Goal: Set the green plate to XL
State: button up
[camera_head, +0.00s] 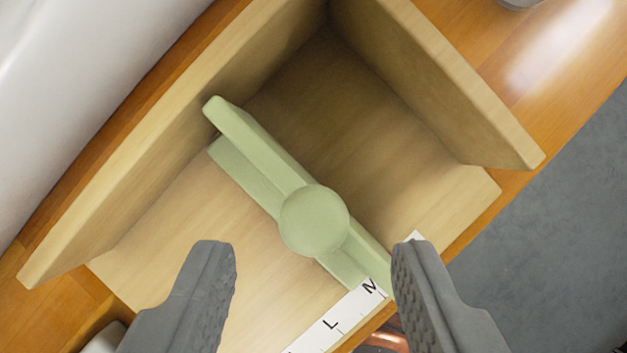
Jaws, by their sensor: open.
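The green plate (248,145) stands upright as a divider across a wooden tray (440,205), with a round green knob (314,221) on it. Its front end is by the letter M on a white scale strip (328,323) along the tray's front edge.
Wooden side walls (440,75) rise at the upper left and right of the tray. The tray floor is bare on both sides of the plate. An orange-brown wooden surface (560,60) lies under the tray, with grey floor (570,220) to the right. A white surface fills the upper left.

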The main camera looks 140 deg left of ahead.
jog(key=shift+x, duration=1.3)
grip_shut()
jog(key=a, duration=1.1)
jog(key=shift+s+a, duration=0.25)
jog(key=shift+s, duration=0.2)
grip_release()
jog(key=v, duration=1.7)
jog(key=shift+r, duration=0.25)
